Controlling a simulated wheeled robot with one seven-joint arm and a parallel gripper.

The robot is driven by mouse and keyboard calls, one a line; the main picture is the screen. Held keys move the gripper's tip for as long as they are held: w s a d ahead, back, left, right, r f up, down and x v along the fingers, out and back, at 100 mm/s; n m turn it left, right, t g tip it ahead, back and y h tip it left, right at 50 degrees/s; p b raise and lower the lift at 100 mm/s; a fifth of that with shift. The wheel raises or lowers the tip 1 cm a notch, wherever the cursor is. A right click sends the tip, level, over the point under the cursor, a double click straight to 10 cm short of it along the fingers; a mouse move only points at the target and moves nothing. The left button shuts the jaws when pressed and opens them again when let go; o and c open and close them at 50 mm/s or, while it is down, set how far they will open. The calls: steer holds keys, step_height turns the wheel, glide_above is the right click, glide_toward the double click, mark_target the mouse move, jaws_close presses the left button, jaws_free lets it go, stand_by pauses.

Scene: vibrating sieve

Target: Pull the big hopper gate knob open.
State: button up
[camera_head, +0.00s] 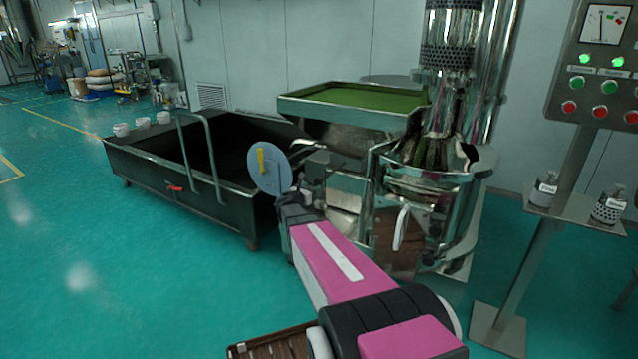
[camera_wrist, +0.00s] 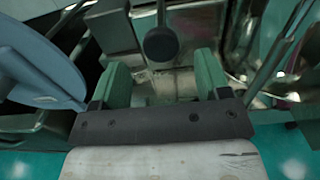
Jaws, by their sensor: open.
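A dark round knob (camera_wrist: 160,43) on a short stem shows at the upper middle of the wrist view. My gripper (camera_wrist: 162,76) is open, with its two green fingers apart and nothing held between them. The knob appears just beyond the fingertips, roughly centred between them; I cannot tell the exact gap. In the head view my pink arm reaches to the metal hopper (camera_head: 300,110) with green contents. The knob cannot be made out clearly there, and the gate's state cannot be told.
A blue-grey disc with a yellow handle (camera_head: 262,160) stands close left of my gripper; its edge (camera_wrist: 35,65) also shows in the wrist view. A black bin (camera_head: 160,187) lies left. The steel sieve machine (camera_head: 430,185) and control panel (camera_head: 600,75) stand right. Green floor is open at lower left.

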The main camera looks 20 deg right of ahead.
mark_target(317, 183)
steer(key=x, duration=0.7)
steer(key=shift+w+d, duration=0.2)
steer(key=c, duration=1.2)
steer(key=v, duration=0.7)
steer(key=shift+s+a, duration=0.3)
steer(key=shift+c, duration=0.3)
steer(key=o, duration=1.3)
steer(key=shift+c, duration=0.2)
steer(key=v, duration=1)
steer(key=shift+s+a, duration=0.2)
steer(key=shift+a, duration=0.05)
